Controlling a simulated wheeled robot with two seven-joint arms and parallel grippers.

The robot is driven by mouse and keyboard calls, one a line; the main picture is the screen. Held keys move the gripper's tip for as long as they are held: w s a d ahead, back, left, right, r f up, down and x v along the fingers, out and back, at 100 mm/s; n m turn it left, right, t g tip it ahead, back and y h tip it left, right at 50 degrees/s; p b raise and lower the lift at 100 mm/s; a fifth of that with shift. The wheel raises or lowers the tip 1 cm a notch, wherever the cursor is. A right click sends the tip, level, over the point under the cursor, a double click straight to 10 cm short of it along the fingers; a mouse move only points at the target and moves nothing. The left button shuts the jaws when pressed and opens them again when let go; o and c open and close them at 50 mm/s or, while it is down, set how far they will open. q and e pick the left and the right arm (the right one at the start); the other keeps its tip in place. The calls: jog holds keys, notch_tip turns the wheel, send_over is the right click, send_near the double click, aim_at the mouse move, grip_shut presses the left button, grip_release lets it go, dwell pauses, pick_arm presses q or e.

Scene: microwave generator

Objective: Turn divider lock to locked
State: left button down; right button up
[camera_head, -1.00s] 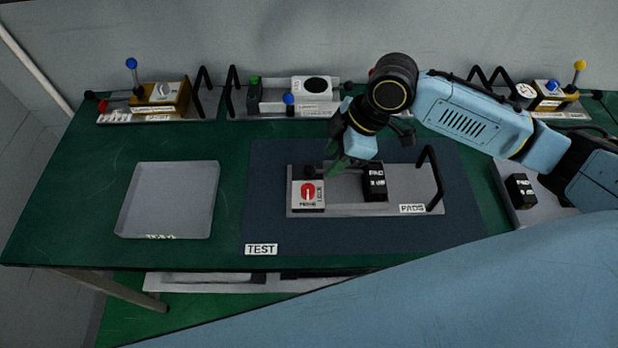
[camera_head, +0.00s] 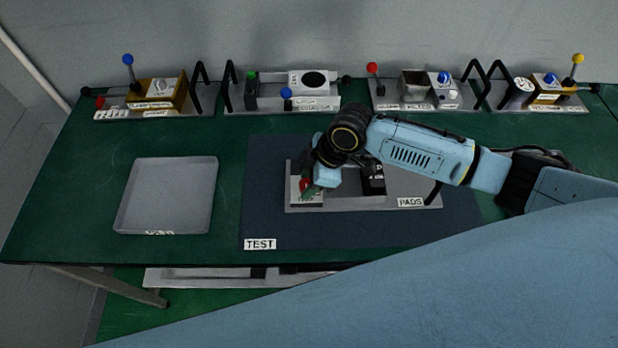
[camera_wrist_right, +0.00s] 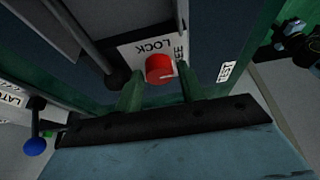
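The divider lock is a red knob (camera_wrist_right: 159,68) on a white plate marked LOCK and FREE in the right wrist view. In the head view, its white block (camera_head: 297,194) is at the left end of the PADS tray (camera_head: 342,203), partly hidden by my right gripper. My right gripper (camera_wrist_right: 161,86) is open, its two green fingers apart with the red knob between or just beyond their tips. I cannot tell whether they touch it. The gripper also shows over the lock in the head view (camera_head: 312,187). My left gripper is not in view.
A black block (camera_head: 373,181) and a black handle (camera_head: 434,192) are on the same tray. An empty grey tray (camera_head: 167,195) lies to the left. Several fixtures with knobs and handles line the back edge, including one with a blue ball (camera_head: 286,92). The green table between is clear.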

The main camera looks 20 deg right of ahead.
jog(key=c, duration=0.7)
